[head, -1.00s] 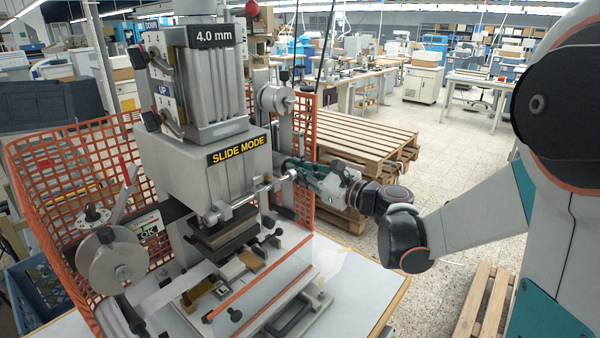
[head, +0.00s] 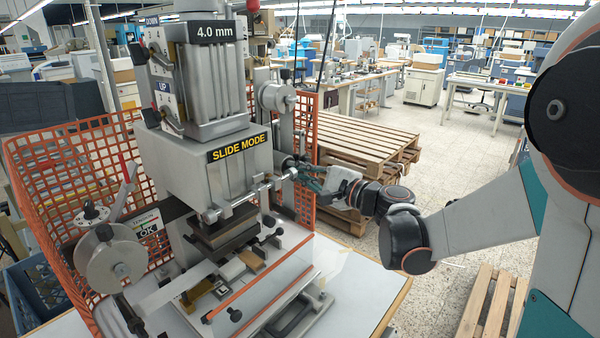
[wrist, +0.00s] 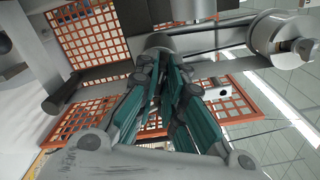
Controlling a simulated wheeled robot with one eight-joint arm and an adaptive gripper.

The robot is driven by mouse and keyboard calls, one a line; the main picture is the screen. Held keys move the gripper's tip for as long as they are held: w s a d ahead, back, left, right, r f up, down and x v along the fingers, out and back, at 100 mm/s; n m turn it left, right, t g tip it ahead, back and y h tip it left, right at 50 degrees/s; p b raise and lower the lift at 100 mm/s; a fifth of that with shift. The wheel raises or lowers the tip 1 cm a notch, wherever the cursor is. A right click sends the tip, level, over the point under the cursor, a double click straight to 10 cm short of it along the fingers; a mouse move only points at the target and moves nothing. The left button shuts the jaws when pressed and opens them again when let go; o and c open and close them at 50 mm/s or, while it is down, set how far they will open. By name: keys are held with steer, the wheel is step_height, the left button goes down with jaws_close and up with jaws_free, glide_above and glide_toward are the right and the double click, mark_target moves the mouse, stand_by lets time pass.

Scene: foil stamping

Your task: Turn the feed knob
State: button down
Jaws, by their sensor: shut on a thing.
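The foil stamping press (head: 200,168), labelled "SLIDE MODE", stands at the left in the head view. My gripper (head: 302,172) is at the right side of the press, level with the horizontal rod below that label. In the wrist view my teal fingers (wrist: 178,75) close together around the end of a grey round part, which I take to be the feed knob (wrist: 162,42). The fingers hide most of where they grip it. In the head view the knob is too small and covered to make out.
An orange mesh guard (head: 75,180) stands behind and left of the press, with another piece behind my gripper. A clear panel with an orange edge (head: 262,292) is in front. Wooden pallets (head: 365,135) are stacked behind. A foil reel (head: 112,262) hangs at the left.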

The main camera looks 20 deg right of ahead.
steer(key=shift+n, duration=0.6)
steer(key=c, duration=1.7)
jaws_free()
steer(key=v, duration=1.2)
steer(key=shift+a, duration=0.1)
